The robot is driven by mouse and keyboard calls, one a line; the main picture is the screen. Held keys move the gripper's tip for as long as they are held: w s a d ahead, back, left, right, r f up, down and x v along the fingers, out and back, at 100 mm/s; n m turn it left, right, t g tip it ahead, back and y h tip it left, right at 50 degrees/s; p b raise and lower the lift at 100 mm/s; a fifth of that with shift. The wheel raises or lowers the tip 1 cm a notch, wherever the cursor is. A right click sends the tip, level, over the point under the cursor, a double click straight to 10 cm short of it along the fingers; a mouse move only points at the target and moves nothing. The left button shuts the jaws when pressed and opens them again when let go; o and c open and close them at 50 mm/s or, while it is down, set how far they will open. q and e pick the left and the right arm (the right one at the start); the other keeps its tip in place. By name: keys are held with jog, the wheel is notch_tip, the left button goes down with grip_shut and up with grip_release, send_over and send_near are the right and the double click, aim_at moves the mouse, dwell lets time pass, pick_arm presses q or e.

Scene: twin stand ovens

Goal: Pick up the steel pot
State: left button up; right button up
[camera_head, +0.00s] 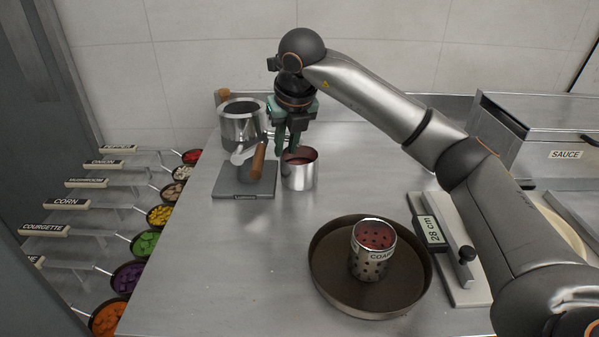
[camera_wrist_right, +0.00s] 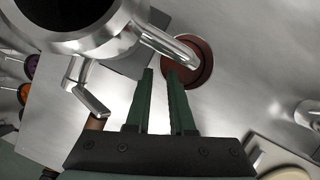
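A steel pot (camera_head: 243,128) with a dark inside and a bare metal handle stands at the back left of the steel counter. In the right wrist view the pot (camera_wrist_right: 60,40) fills the upper left, and its handle reaches toward my fingertips. My right gripper (camera_head: 290,152) points down, right of the pot and above a small steel container of red sauce (camera_head: 299,178). Its green fingers (camera_wrist_right: 160,72) are apart with nothing seen between them. The handle lies just beyond the tips, and I cannot tell whether they touch it. My left gripper is out of view.
A round pan (camera_head: 326,285) holds a perforated shaker (camera_head: 372,262). Topping bowls line the left; a sauce box (camera_head: 550,140) stands right. The counter's front left is clear.

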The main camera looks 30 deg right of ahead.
aim_at(282, 164)
jog(key=x, duration=0.7)
jog(key=shift+w+f, duration=0.15)
jog(key=shift+c, duration=0.3)
grip_shut()
dwell(1.0)
